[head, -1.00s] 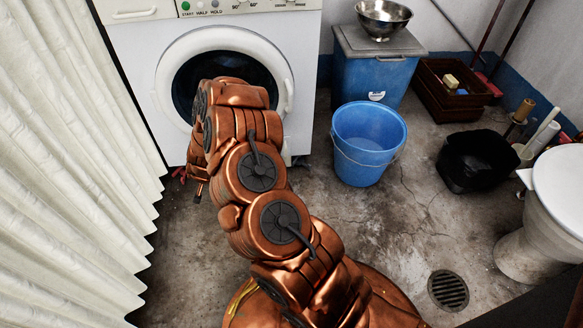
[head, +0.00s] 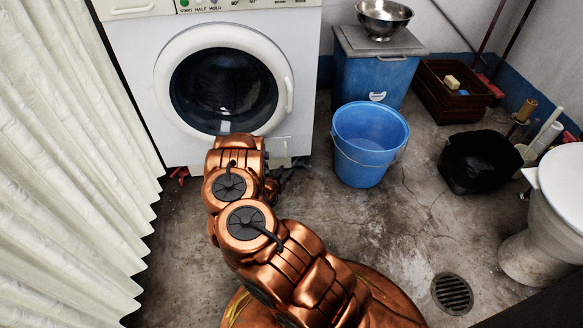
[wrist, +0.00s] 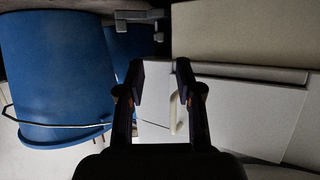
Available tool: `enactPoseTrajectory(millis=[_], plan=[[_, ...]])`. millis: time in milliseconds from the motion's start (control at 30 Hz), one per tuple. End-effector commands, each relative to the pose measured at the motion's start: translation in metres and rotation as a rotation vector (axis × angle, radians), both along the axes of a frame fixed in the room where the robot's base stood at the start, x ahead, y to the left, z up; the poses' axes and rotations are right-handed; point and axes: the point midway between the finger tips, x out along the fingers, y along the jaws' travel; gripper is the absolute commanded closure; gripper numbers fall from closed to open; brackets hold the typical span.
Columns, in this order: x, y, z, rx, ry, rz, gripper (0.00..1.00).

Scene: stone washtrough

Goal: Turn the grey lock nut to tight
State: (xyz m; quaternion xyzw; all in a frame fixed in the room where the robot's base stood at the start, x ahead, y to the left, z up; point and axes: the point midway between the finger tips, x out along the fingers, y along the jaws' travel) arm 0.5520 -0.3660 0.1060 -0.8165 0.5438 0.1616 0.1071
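In the wrist view my gripper (wrist: 162,85) is open, with its two dark fingers apart and pointing toward the washing machine's lower front. I see no object clearly held between them. A small grey fitting (wrist: 138,20) shows beyond the fingertips at the top of the wrist view. It may be the machine's foot with the lock nut, but it is too dim to tell. In the head view my arm hides most of the gripper, low by the machine's right front corner. I cannot make out the lock nut there.
The white washing machine (head: 135,85) stands ahead. A pale flap (wrist: 235,115) shows close to the fingers in the wrist view. A blue bucket (head: 366,150) stands right of my arm. A white curtain (head: 65,160) hangs left. Floor around the drain (head: 452,293) is clear.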

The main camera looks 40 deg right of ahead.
Motion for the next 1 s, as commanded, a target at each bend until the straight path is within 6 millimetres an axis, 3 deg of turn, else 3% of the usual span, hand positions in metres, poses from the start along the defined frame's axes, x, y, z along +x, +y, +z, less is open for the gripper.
enactPoseTrajectory(millis=[533, 867, 1000], plan=[[0.023, -0.055, -0.026, -0.001, -0.001, 0.000, 0.65], [0.025, -0.060, -0.027, 0.003, 0.001, 0.001, 0.65], [0.025, -0.059, -0.027, 0.003, 0.001, 0.001, 0.76]])
